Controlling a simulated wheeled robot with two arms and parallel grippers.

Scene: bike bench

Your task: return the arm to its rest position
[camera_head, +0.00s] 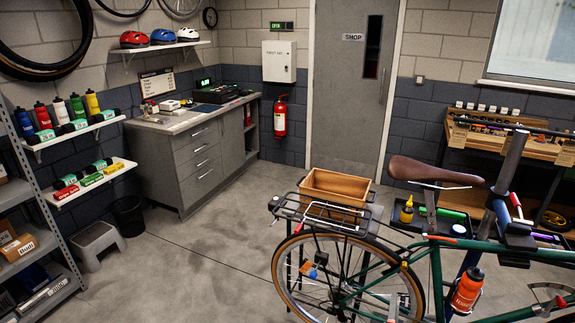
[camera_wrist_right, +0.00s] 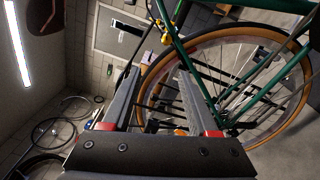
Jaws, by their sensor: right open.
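My right gripper (camera_head: 397,304) shows only as small grey finger parts low in the head view, in front of the bike's rear wheel. In the right wrist view my right gripper (camera_wrist_right: 165,75) has two dark fingers with red pads near their base. The fingers are apart with nothing held between them. The bike's rear wheel (camera_wrist_right: 215,35) and a green frame tube (camera_wrist_right: 168,25) are beyond the fingers; contact cannot be told. Most of the right arm is out of the head view. My left gripper does not show.
The green bike (camera_head: 436,275) fills the right side, with its saddle (camera_head: 432,171), rear rack (camera_head: 318,212) and orange bottle (camera_head: 467,289). Behind it stand a wooden box (camera_head: 335,186) and a workbench (camera_head: 530,148). The floor (camera_head: 205,265) left of the wheel is clear, beside a grey stool (camera_head: 96,240).

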